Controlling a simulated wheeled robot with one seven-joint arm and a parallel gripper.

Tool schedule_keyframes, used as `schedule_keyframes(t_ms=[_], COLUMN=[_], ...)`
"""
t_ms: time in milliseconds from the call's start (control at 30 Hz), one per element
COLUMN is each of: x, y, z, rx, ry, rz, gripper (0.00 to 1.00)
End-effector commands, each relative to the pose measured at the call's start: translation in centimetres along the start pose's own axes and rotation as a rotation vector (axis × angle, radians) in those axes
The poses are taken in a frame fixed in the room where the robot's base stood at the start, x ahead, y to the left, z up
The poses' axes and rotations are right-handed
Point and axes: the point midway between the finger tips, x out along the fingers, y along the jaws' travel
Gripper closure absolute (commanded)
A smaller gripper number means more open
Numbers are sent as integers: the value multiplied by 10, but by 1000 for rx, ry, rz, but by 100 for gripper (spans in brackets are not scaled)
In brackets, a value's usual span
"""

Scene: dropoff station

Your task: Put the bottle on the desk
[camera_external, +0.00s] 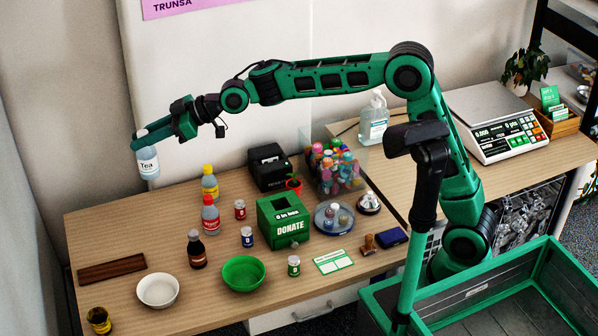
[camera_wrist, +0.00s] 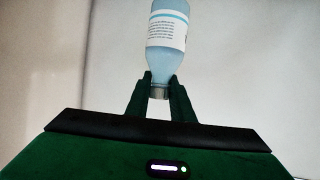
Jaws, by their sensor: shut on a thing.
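A pale blue bottle (camera_external: 148,163) with a white "Tea" label hangs upright from my gripper (camera_external: 140,138) in the external view. My gripper is shut on the bottle's cap end and holds it above the back left part of the desk (camera_external: 120,230). In the wrist view, the bottle (camera_wrist: 167,35) is between the two fingers of my gripper (camera_wrist: 159,88), which close on its grey cap. The bottle's base is clear of the desk surface. The bottle's far end is cut off in the wrist view.
On the desk are a brown board (camera_external: 112,268), a white bowl (camera_external: 158,291), a green bowl (camera_external: 243,273), a dark bottle (camera_external: 196,250), a red bottle (camera_external: 211,215), a yellow-capped bottle (camera_external: 210,183) and a green donation box (camera_external: 284,222). The back left desk is bare.

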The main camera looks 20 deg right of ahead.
Motion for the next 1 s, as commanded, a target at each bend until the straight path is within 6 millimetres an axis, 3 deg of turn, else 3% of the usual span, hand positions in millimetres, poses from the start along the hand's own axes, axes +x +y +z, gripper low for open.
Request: schedule_keyframes(t_ms=[233, 467, 767, 1000], x=[-17, -62, -152, -246], y=[77, 161, 252, 304], z=[51, 101, 154, 187], rx=[88, 195, 343, 467], ry=[-3, -2, -1, 0], rz=[217, 479, 835, 1130], gripper=[100, 100, 100, 100])
